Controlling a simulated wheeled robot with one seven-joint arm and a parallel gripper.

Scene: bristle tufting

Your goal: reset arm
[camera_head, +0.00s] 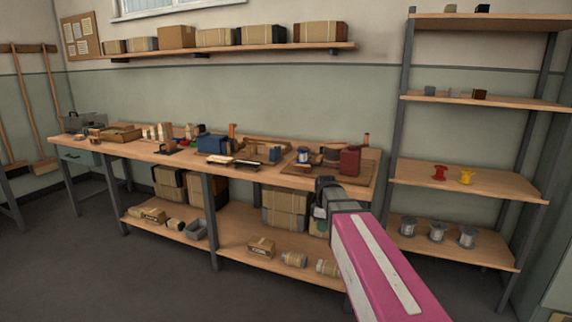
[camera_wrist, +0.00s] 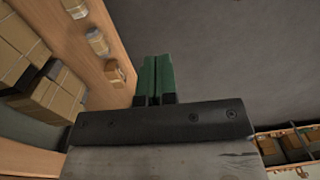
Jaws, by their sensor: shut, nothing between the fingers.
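My arm is pink with a white stripe and reaches up from the lower right in the head view. Its end is in front of the right part of the workbench (camera_head: 110,149). In the wrist view my gripper (camera_wrist: 156,62) shows two green fingers pressed together with nothing between them. The fingers are over the dark floor (camera_wrist: 220,50), beside the edge of the bench's lower shelf (camera_wrist: 110,40). In the head view the fingers are small and hard to make out.
Tools, boxes and a red container (camera_head: 350,160) crowd the bench top. Cartons and wrapped rolls lie on its lower shelf. A shelf rack (camera_head: 450,178) on the right holds red and yellow spools and several grey spools. The floor (camera_head: 100,260) in front is clear.

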